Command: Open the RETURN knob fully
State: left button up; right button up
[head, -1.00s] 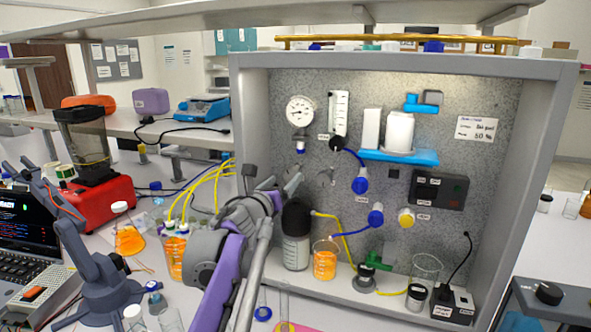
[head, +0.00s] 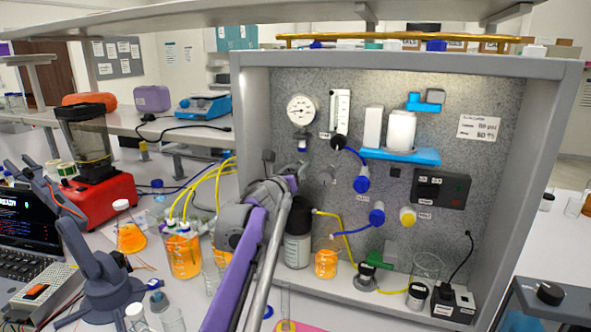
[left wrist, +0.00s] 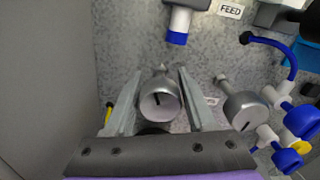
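A round silver knob (left wrist: 159,101) with a dark slot mark on its face stands out from the speckled panel (head: 300,142), between the fingers of my left gripper (left wrist: 160,71). The fingers are open, one on each side, with gaps showing. A second silver knob (left wrist: 245,106) is just right of them; it also shows in the head view (head: 327,175). I cannot read a RETURN label, so I cannot tell which knob is RETURN. In the head view my left gripper (head: 291,181) is at the panel's left part and hides the first knob. My right gripper is out of view.
A gauge (head: 301,110) and a flow meter (head: 340,112) are above the knobs. Blue fittings (head: 361,180) and a yellow knob (head: 407,216) are to the right. The cabinet's left wall (left wrist: 47,80) is close.

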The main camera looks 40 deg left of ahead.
pick_arm(q)
grip_shut()
